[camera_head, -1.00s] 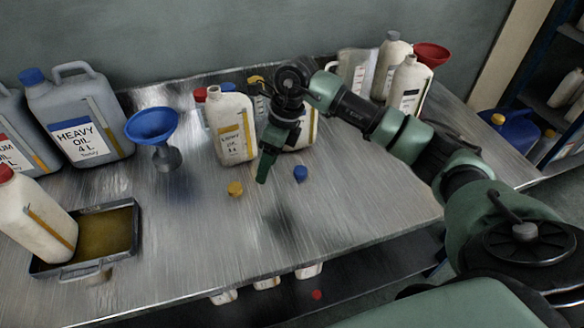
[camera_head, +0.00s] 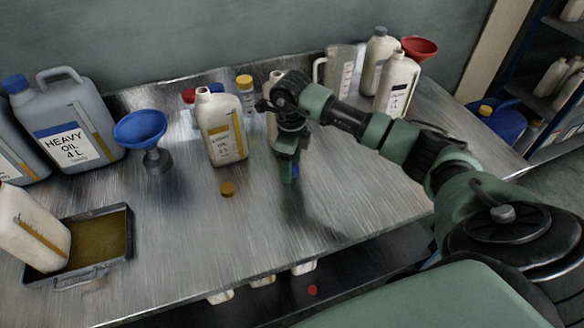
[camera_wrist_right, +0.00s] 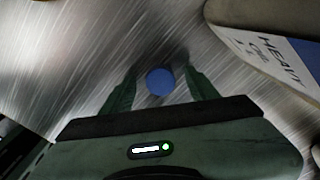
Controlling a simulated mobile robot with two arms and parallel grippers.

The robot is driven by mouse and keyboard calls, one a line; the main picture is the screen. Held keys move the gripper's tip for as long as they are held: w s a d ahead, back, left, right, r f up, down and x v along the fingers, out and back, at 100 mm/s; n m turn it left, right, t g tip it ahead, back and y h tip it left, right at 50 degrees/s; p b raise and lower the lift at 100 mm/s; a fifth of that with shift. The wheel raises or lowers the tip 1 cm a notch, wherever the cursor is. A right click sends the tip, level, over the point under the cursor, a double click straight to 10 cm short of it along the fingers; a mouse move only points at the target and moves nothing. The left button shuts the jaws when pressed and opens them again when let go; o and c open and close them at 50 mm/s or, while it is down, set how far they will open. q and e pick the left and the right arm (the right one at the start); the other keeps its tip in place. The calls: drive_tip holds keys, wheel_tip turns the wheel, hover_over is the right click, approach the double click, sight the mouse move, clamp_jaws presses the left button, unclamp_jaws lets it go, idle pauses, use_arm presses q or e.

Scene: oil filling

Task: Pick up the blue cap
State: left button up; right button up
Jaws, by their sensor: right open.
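The blue cap (camera_wrist_right: 160,82) lies on the metal table, between the two open fingers of my right gripper (camera_wrist_right: 160,90) in the right wrist view. The fingers stand on either side of it with a gap on each side. In the head view my right gripper (camera_head: 287,178) points down at the table, and only a bit of the blue cap (camera_head: 296,170) shows beside the fingers. I cannot tell the exact height of the fingertips over the table. My left gripper is not in view.
A blue funnel (camera_head: 141,128) and an oil tray (camera_head: 127,240) are left. The table's front right is clear.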

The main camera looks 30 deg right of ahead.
clamp_jaws()
idle(0.3)
